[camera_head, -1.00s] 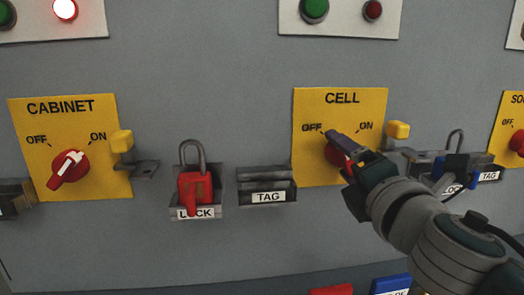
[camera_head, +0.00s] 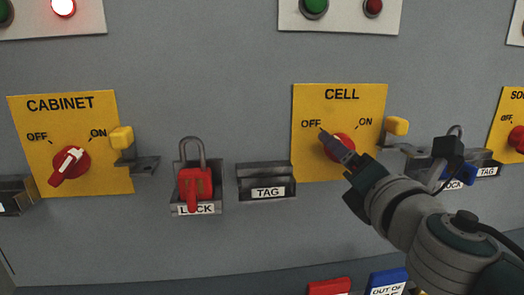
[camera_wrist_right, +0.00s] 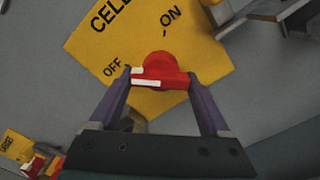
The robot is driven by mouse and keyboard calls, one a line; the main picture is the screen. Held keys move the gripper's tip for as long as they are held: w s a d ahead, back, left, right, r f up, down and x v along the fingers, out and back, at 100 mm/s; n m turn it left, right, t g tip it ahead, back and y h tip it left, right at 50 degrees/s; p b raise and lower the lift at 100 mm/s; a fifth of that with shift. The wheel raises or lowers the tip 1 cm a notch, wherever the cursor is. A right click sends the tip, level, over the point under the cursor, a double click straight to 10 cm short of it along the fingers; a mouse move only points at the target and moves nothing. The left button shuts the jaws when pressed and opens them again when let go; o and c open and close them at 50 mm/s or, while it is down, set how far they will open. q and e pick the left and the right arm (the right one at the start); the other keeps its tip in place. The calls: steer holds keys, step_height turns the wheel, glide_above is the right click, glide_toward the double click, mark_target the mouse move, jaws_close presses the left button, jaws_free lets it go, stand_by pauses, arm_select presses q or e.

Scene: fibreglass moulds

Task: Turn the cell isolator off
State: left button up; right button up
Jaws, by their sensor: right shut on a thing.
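The yellow CELL isolator plate (camera_head: 308,165) is on the grey panel, with OFF at upper left and ON at upper right. Its red knob (camera_head: 343,143) is partly hidden by my right gripper (camera_head: 338,149). In the right wrist view the knob (camera_wrist_right: 160,72) lies between the two fingertips of my right gripper (camera_wrist_right: 160,79), which is shut on the ends of its bar. The white mark on the bar is at the left end, on the OFF side. My left gripper is not in view.
A yellow CABINET isolator (camera_head: 85,115) is at left. A red padlock (camera_head: 195,184) sits in a LOCK holder, beside a TAG holder (camera_head: 266,182). A yellow-tipped hasp (camera_head: 397,126) projects right of the CELL plate. Another isolator plate (camera_head: 505,145) is cut off at right.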

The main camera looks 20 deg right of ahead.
steer(key=o, duration=1.2)
steer(key=v, duration=1)
steer(key=shift+b, duration=0.35)
steer(key=shift+d, duration=0.1)
